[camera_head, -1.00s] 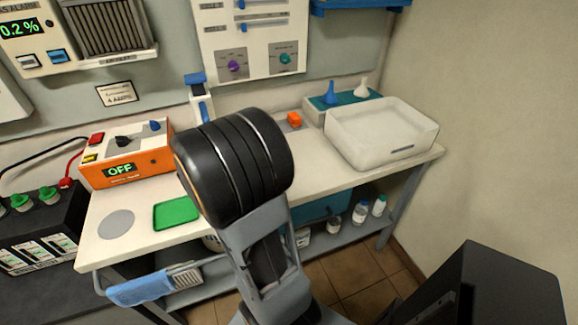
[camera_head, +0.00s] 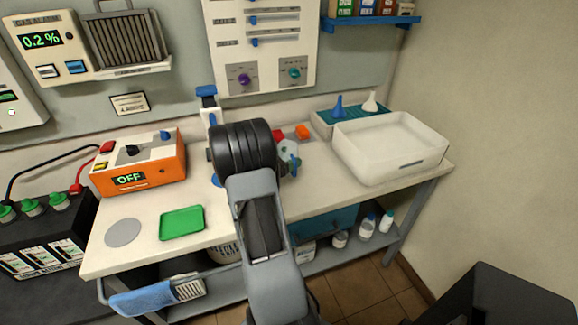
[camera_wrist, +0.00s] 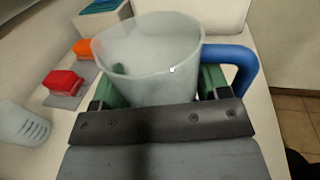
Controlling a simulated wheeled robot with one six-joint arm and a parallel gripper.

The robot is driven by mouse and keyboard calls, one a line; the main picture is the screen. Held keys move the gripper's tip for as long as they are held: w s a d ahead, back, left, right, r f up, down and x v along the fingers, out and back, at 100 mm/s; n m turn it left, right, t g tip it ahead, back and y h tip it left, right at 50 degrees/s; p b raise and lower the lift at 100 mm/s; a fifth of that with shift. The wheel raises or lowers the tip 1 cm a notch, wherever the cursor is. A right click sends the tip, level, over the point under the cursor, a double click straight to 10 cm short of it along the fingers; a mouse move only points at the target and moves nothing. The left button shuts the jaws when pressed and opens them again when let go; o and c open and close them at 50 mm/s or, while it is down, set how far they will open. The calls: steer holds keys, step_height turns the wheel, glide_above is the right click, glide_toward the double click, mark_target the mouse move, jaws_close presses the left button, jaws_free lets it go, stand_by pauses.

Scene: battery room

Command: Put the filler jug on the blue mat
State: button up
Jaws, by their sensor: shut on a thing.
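The filler jug (camera_wrist: 150,50) is a translucent whitish jug with a blue handle on its right in the wrist view. My gripper (camera_wrist: 158,85) has its green fingers shut on it, one on each side. In the head view my arm hides most of the jug; a bit of it with blue (camera_head: 290,158) shows right of the wrist, over the bench. A blue patch (camera_head: 216,181) on the bench, just left of my wrist, may be the blue mat; most of it is hidden. I cannot tell whether the jug touches the bench.
A grey disc (camera_head: 123,233) and green tray (camera_head: 182,223) lie at the front left, before the orange charger (camera_head: 140,163). A white basin (camera_head: 390,148) stands right. A red block (camera_wrist: 63,82), an orange block (camera_wrist: 84,48) and a clear beaker (camera_wrist: 22,125) are near the jug.

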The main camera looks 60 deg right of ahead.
steer(key=shift+w+d+f, duration=0.1)
steer(key=shift+d+f, duration=0.15)
steer(key=shift+f, duration=0.05)
steer(key=shift+w+d+f, duration=0.1)
steer(key=shift+d+f, duration=0.1)
steer(key=shift+f, duration=1.55)
steer(key=shift+f, duration=0.1)
steer(key=o, duration=1)
steer(key=shift+c, duration=0.2)
